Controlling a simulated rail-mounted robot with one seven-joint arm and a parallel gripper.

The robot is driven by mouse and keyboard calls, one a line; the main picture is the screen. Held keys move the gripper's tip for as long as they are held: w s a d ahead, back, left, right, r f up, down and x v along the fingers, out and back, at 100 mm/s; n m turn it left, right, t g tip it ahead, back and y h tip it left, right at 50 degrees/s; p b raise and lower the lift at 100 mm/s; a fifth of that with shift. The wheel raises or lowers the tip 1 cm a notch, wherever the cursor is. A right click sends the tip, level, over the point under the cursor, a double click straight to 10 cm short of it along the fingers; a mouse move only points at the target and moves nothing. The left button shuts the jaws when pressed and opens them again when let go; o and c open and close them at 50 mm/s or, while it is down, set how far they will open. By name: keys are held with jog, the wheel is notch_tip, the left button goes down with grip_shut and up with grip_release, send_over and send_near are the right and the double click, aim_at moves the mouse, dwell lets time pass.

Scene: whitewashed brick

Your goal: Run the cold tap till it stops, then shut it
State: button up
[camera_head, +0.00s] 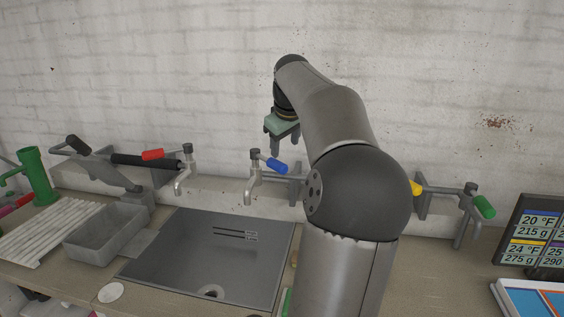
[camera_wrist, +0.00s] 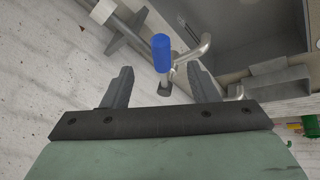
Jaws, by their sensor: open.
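The blue-handled tap (camera_head: 251,182), which I take for the cold one, is on the back wall above the sink. Its blue lever (camera_head: 276,165) points right and slightly down. No water shows under its spout. In the wrist view the blue lever grip (camera_wrist: 161,46) lies ahead of my fingertips, between their lines, with the curved spout (camera_wrist: 193,50) beside it. My gripper (camera_head: 283,148) is open and empty, pointing down just above the lever. It does not appear to touch it. Both fingers also show in the wrist view (camera_wrist: 160,72).
A red-handled tap (camera_head: 153,155) is to the left; yellow (camera_head: 416,188) and green (camera_head: 484,207) handles are at right. The sink (camera_head: 200,255) looks empty. A grey trough (camera_head: 105,233), ribbed board (camera_head: 45,235), green pump (camera_head: 36,178) and display (camera_head: 535,230) stand around it.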

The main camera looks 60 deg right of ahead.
aim_at(282, 165)
jog(key=p+x, duration=0.1)
jog(key=x, duration=0.8)
jog(key=shift+w+f, duration=0.1)
jog(key=shift+f, duration=0.05)
